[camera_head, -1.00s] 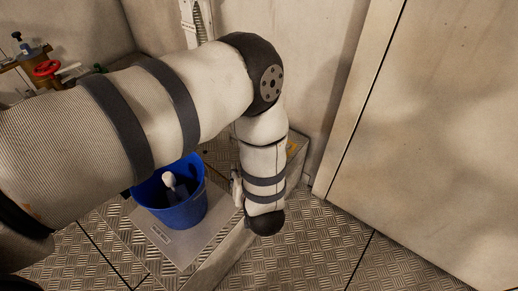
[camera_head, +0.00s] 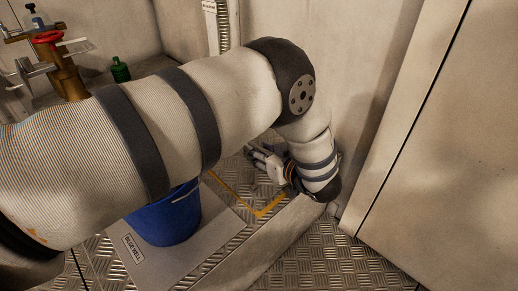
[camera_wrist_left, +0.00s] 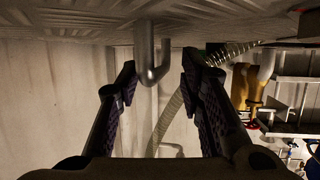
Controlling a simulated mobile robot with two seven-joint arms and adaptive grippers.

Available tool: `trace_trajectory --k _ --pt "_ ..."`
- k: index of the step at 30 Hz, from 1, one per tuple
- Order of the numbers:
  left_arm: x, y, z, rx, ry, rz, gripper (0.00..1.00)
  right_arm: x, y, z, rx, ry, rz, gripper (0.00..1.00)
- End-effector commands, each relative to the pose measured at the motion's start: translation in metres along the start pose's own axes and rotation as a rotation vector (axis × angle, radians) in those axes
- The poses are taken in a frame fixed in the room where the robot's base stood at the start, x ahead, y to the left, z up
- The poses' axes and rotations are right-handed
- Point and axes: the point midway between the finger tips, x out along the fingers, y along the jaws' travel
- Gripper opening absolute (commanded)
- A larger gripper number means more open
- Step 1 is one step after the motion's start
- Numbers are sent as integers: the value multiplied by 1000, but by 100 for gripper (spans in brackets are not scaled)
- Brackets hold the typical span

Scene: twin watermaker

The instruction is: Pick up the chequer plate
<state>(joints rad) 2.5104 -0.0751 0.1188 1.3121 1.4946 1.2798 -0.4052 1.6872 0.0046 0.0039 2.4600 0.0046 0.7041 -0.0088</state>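Chequer-patterned metal covers the raised platform (camera_head: 228,178) and the lower floor (camera_head: 330,250) in the head view. I cannot tell which part is a separate plate. A chequered surface (camera_wrist_left: 75,18) also shows along the top of the left wrist view. My left gripper (camera_head: 258,156) hangs low over the platform near the wall, beside a yellow corner marking (camera_head: 262,212). Its fingers are spread apart with nothing held between them in the wrist view (camera_wrist_left: 158,72). A grey bent pipe (camera_wrist_left: 147,60) shows beyond the fingers. My left arm hides much of the platform.
A blue bucket (camera_head: 168,220) stands on a labelled grey panel (camera_head: 208,222), partly behind my arm. Brass pipework with a red valve wheel (camera_head: 47,37) and a green bottle (camera_head: 120,70) are at upper left. A large pale panel (camera_head: 450,140) closes off the right.

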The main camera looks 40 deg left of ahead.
Motion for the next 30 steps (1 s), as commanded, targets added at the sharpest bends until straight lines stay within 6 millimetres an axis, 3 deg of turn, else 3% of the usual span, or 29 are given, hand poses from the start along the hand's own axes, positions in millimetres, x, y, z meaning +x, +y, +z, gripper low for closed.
trace_trajectory --k 8,13,27,30 --pt "9 0 -2 -1 1 2 34 1 0 -1 -1 -2 -1 32" --pt "8 0 -2 -1 1 2 0 1 0 -1 -1 -2 -1 32" --pt "8 1 -3 -2 3 2 0 1 0 -1 -1 -1 0 32" --pt "5 1 -12 -4 3 2 0 -2 0 2 0 2 0 32"
